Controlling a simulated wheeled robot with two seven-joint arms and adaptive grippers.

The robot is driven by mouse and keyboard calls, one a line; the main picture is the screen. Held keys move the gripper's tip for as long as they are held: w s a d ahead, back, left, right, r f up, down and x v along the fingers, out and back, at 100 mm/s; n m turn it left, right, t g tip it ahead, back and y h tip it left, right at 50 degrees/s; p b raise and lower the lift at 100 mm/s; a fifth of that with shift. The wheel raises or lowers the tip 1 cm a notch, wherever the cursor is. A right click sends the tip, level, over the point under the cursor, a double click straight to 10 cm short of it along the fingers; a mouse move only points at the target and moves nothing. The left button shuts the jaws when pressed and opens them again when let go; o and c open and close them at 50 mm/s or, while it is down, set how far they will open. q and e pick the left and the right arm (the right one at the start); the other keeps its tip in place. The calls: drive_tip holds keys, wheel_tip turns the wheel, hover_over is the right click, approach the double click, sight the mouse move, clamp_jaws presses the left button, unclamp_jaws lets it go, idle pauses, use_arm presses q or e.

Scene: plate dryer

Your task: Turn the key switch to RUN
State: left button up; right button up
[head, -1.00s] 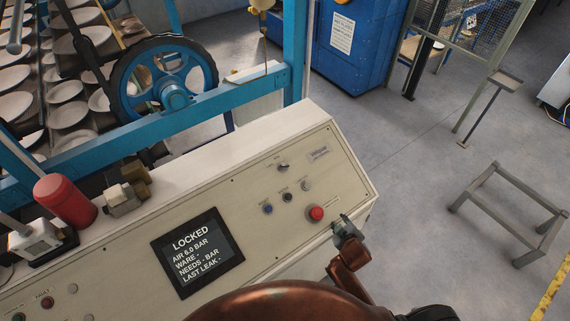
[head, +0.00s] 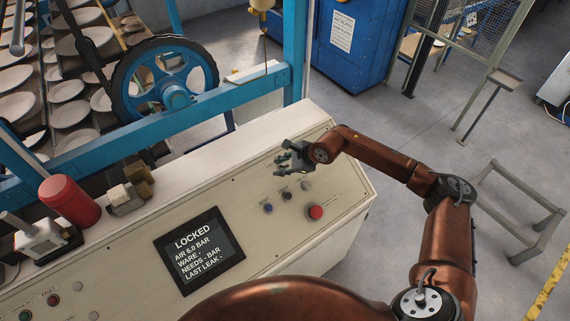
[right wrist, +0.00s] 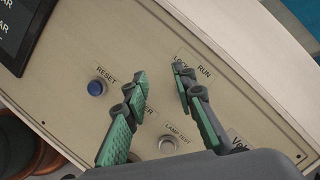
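The key switch is hidden behind my right gripper (head: 284,160) in the head view. The control panel (head: 235,205) slopes beneath it. In the right wrist view, the gripper's two green-padded fingers (right wrist: 161,76) are apart with bare panel showing between their tips. The right fingertip is beside the LOCK and RUN labels (right wrist: 204,71) and covers part of LOCK. I cannot make out the key there or tell whether a finger touches it. The screen (head: 199,250) reads LOCKED, AIR 6.0 BAR. My left gripper is not in view.
Near the gripper are a blue RESET button (right wrist: 97,87), a dark button (head: 286,196), a lamp test button (right wrist: 168,145) and a red button (head: 316,212). A red cylinder (head: 69,201) stands on the left. The blue frame with its wheel (head: 166,88) rises behind the panel.

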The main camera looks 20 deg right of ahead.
sight(285, 165)
drive_tip(key=w+d+h, duration=0.1)
drive_tip(key=d+h, duration=0.1)
drive_tip(key=d, duration=0.3)
drive_tip(key=shift+n, duration=0.3)
drive_tip(key=p+x, duration=0.2)
drive_tip(key=x, duration=0.5)
drive_tip(key=shift+w+f, duration=0.25)
drive_tip(key=shift+w, duration=0.15)
clamp_jaws()
drive_tip(key=shift+d, duration=0.1)
